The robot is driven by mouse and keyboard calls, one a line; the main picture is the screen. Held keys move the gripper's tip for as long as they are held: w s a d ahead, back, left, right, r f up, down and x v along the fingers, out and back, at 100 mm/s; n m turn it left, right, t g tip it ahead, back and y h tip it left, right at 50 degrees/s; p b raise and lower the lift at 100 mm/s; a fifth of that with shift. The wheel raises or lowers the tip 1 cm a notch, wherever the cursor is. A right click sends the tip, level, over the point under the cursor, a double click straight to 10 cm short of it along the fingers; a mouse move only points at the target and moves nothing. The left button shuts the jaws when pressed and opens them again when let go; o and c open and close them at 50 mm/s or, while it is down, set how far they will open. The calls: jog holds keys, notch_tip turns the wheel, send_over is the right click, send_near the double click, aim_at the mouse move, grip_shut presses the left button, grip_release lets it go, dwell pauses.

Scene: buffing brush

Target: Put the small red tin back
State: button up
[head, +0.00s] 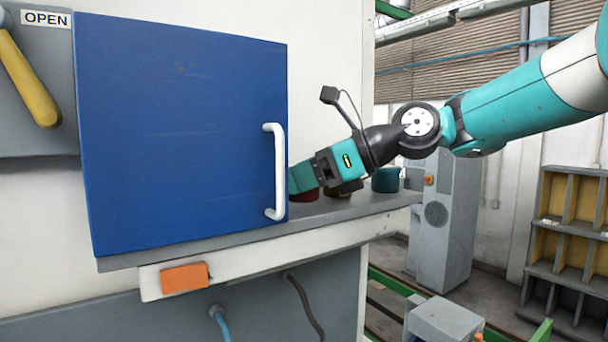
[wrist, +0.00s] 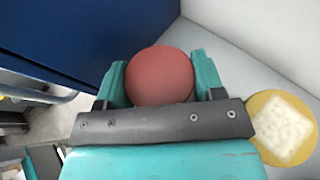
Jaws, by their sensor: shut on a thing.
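The small red tin (wrist: 160,76) sits between the two teal fingers of my gripper (wrist: 162,82), its round top facing the wrist camera. The gripper is shut on it. In the head view only a little of the red tin (head: 304,196) shows, low under the gripper (head: 302,179) at the shelf. The edge of the blue door hides part of the fingers there. I cannot tell whether the tin touches the grey shelf (head: 360,207).
The blue door (head: 180,130) with a white handle (head: 279,170) stands close left of my gripper. A yellow tin with a pale square top (wrist: 284,128) is right of it in the wrist view. A teal tin (head: 385,180) stands further right on the shelf.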

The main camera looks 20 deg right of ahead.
jog(key=shift+f, duration=0.6)
jog(key=o, duration=1)
jog(key=shift+d, duration=0.1)
